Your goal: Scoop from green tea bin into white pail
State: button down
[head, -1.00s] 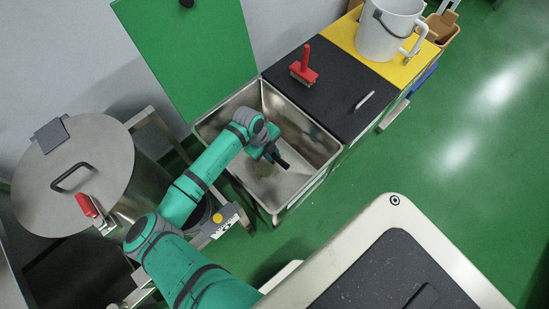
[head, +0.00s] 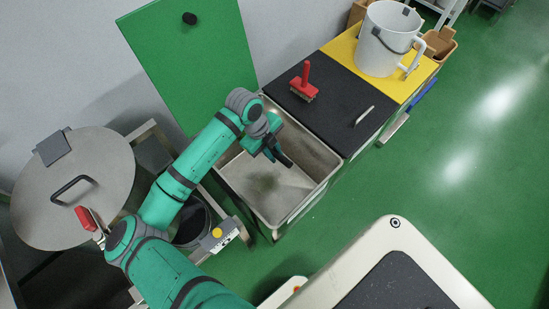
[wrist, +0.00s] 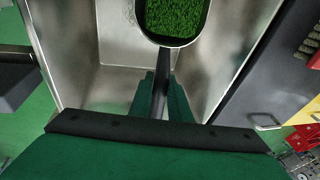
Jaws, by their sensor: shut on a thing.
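The green tea bin is an open steel bin (head: 318,160), with a thin greenish-dark patch on its floor. My gripper (head: 277,152) is over the bin's opening. In the wrist view my gripper (wrist: 162,88) is shut on the dark handle of a scoop (wrist: 161,100). The scoop's bowl holds bright green tea (wrist: 174,16) and is cut off by the top edge of the picture. The bowl is hard to make out in the head view. The white pail (head: 383,48) stands upright on a yellow top at the upper right, well apart from my gripper.
The green lid (head: 185,70) stands open behind the bin. A black lid (head: 335,105) beside the bin carries a red-handled brush (head: 305,82) and a metal handle. The yellow top (head: 345,50) adjoins it. A large lidded steel drum (head: 72,190) stands left. Green floor is open at right.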

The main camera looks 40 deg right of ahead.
notch_tip(320, 180, up, 17)
jog(key=shift+r, duration=0.15)
dwell(0.7)
jog(key=shift+w, duration=0.15)
